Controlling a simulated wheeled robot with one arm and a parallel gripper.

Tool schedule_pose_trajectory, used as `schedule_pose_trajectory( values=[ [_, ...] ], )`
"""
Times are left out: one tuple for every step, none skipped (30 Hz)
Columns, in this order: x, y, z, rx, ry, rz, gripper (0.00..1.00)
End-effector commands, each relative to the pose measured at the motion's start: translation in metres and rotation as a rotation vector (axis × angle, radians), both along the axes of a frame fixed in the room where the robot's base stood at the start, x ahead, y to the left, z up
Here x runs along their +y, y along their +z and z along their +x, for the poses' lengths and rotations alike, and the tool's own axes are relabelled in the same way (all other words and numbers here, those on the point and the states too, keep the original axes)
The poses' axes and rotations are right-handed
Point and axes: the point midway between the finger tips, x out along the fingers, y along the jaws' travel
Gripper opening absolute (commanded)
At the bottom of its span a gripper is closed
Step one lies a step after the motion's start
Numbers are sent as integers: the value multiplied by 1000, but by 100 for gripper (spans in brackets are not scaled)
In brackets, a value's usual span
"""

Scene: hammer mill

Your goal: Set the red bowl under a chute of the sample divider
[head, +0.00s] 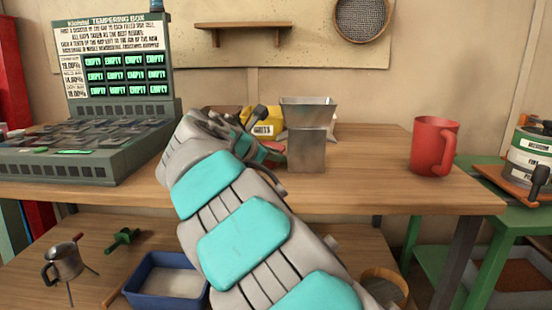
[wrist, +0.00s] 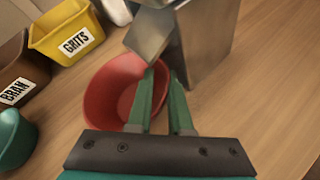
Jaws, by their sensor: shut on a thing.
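The red bowl (wrist: 106,92) stands upright on or just above the wooden bench in the wrist view. My gripper (wrist: 163,76) is shut on its right rim, one green finger inside the bowl and one outside. The metal sample divider (wrist: 205,35) stands beyond the fingers. Its slanted chute (wrist: 150,32) reaches over the bowl's far right edge. In the head view the sample divider (head: 307,145) stands right of my gripper, with its hopper on top. My arm and gripper hide most of the bowl there; a red sliver (head: 276,147) shows.
A yellow GRITS bin (wrist: 66,32) and a brown BRAN bin (wrist: 20,80) stand left of the bowl. A teal bowl (wrist: 14,138) is at the left edge. A red mug (head: 432,147) stands on the right of the bench. Bench between divider and mug is clear.

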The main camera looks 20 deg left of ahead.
Motion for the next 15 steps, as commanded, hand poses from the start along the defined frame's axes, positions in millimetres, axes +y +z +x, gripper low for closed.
schedule_pose_trajectory(
  values=[
    [0, 1, 0, 0, 0, 0, 0],
    [0, 0, 0, 0, 0, 0, 0],
    [0, -1, 0, 0, -1, 0, 0],
    [0, -2, 0, 0, -1, -1, 0],
    [0, -2, 0, 0, -1, 0, 21],
    [0, -2, 0, 0, -1, 0, 26],
    [0, -2, 0, 0, -1, 0, 29],
    [0, -2, 0, 0, -1, 0, 31],
    [0, -2, 0, 0, 0, 0, 31],
    [0, -2, 0, 0, 0, 0, 31],
    [0, -2, 0, 0, -1, 0, 31],
    [0, -2, 0, 0, -1, 0, 31],
    [0, -2, 0, 0, -1, 0, 31],
    [0, -2, 0, 0, 0, 0, 31],
    [0, -2, 0, 0, -1, 0, 31]
  ],
)
